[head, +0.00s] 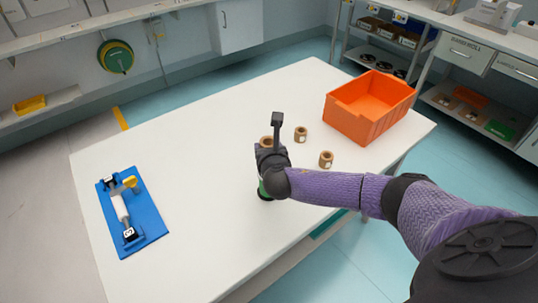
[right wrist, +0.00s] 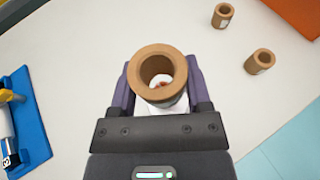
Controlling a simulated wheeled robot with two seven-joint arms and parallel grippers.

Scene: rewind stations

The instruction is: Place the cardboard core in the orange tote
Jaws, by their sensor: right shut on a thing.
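My right gripper (head: 266,152) is shut on a cardboard core (head: 266,141), a short brown tube. In the right wrist view the core (right wrist: 158,97) sits between the two fingers of the gripper (right wrist: 158,88), its open end facing the camera. In the head view the gripper and wrist hide most of it, and I cannot tell whether it touches the table. The orange tote (head: 352,122) stands at the table's far right, to the right of the gripper. Its corner (right wrist: 298,12) shows at the top right of the right wrist view. My left gripper is not in view.
Two more cardboard cores (head: 301,134) (head: 326,160) stand between the gripper and the tote. A blue board (head: 148,232) with a roller fixture lies on the white table (head: 190,150) at left. The table between board and gripper is clear. Shelves stand behind.

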